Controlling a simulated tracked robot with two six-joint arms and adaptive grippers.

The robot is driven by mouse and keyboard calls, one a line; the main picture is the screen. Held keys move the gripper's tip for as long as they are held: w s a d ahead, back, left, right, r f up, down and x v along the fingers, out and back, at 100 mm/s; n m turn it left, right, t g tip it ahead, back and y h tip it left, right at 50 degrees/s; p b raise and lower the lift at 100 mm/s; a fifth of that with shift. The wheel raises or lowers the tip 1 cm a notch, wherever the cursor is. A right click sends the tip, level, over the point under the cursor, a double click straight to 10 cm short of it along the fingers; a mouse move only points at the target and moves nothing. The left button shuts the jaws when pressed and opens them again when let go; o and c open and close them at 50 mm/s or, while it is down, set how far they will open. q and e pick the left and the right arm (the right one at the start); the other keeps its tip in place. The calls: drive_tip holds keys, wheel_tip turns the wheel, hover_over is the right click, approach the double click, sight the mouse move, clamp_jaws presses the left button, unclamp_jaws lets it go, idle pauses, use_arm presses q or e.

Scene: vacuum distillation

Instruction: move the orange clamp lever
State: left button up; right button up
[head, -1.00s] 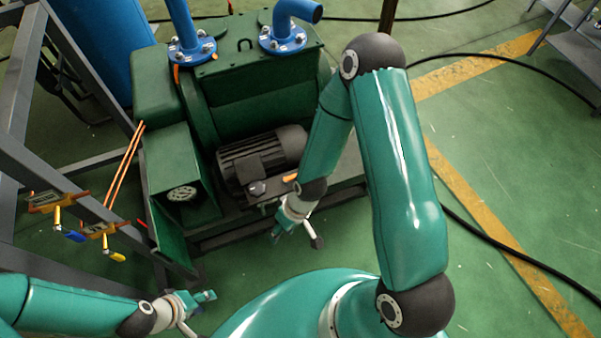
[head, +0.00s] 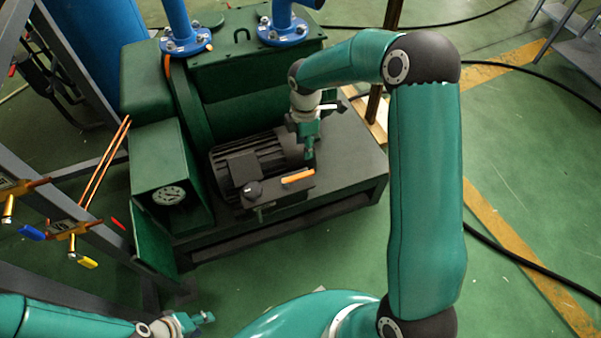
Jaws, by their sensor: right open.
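The orange clamp lever (head: 298,176) lies roughly level at the front right of the black motor (head: 250,165), on the green machine's base. My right gripper (head: 309,153) is open and points down just above and behind the lever, near the motor's right end. A small gap seems to show between its fingertips and the lever; exact contact cannot be told. My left gripper (head: 203,318) is low at the bottom left, far from the lever, and its fingers are too small to read.
The green machine (head: 245,80) with blue pipes (head: 186,42) rises behind. A grey frame with valves with blue and yellow handles (head: 60,232) stands at left. The base plate (head: 350,165) is bare at right.

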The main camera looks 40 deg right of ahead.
sight(304, 173)
wheel_tip(304, 173, down, 12)
drive_tip(key=shift+f+b, duration=0.15)
drive_tip(key=shift+b, duration=0.5)
